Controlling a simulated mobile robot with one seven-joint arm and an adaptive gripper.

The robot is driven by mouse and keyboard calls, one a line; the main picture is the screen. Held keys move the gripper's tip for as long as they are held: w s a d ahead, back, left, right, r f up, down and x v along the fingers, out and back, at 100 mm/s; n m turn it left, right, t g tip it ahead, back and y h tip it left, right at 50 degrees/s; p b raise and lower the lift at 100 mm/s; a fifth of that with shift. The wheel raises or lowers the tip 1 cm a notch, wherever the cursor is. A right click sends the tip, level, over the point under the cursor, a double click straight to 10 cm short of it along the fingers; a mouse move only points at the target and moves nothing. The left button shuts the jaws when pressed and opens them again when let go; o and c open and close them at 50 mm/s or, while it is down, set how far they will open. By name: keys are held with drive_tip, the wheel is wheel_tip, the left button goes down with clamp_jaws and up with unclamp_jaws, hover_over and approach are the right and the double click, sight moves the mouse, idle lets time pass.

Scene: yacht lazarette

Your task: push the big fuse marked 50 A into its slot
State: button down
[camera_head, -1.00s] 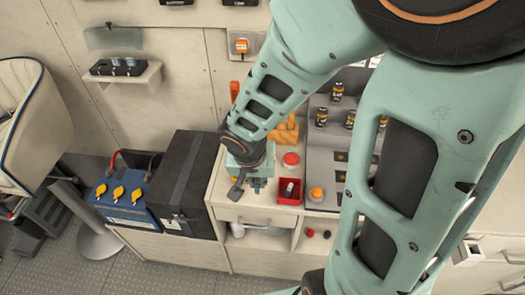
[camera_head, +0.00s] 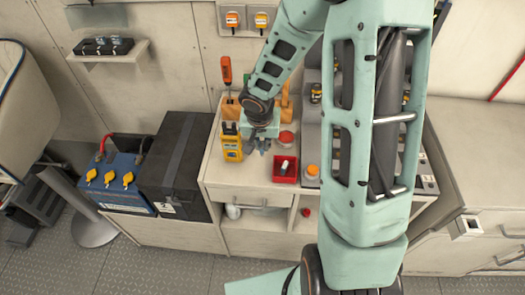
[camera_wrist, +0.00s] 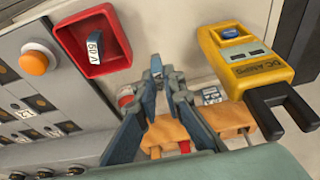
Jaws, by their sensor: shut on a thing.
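The fuse marked 50 A (camera_wrist: 95,47) stands in a red tray (camera_wrist: 71,40) in the wrist view. In the head view the fuse (camera_head: 285,166) shows as a small pale piece in the red tray (camera_head: 291,178). My gripper (camera_head: 258,149) is over the counter, left of and behind the tray, apart from the fuse. In the wrist view my gripper (camera_wrist: 164,70) has its fingertips close together. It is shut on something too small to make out. The fuse's slot cannot be picked out; my arm hides much of the grey stepped panel (camera_head: 312,130).
A yellow clamp meter (camera_head: 231,148) stands left of my gripper. An orange button (camera_head: 312,171) is right of the tray, a red round piece (camera_head: 286,138) behind it. An orange-handled screwdriver (camera_head: 227,75) stands in a wooden block behind. A black box (camera_head: 180,175) is left of the counter.

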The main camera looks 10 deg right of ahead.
sight(263, 151)
drive_tip(key=shift+w+d+f, duration=0.1)
drive_tip(key=shift+w+f, duration=0.05)
drive_tip(key=shift+f, duration=0.2)
drive_tip(key=shift+s+b+x, duration=0.1)
drive_tip(key=shift+b+x, duration=0.55)
drive_tip(key=shift+x, duration=0.15)
drive_tip(key=shift+s+b+x, duration=0.15)
drive_tip(key=shift+b+x, duration=0.5)
drive_tip(key=shift+x, duration=0.15)
drive_tip(key=shift+f+b, duration=0.3)
drive_tip(key=shift+b, duration=0.05)
drive_tip(key=c, duration=2)
unclamp_jaws()
drive_tip(key=shift+r, duration=0.1)
drive_tip(key=shift+c, duration=0.2)
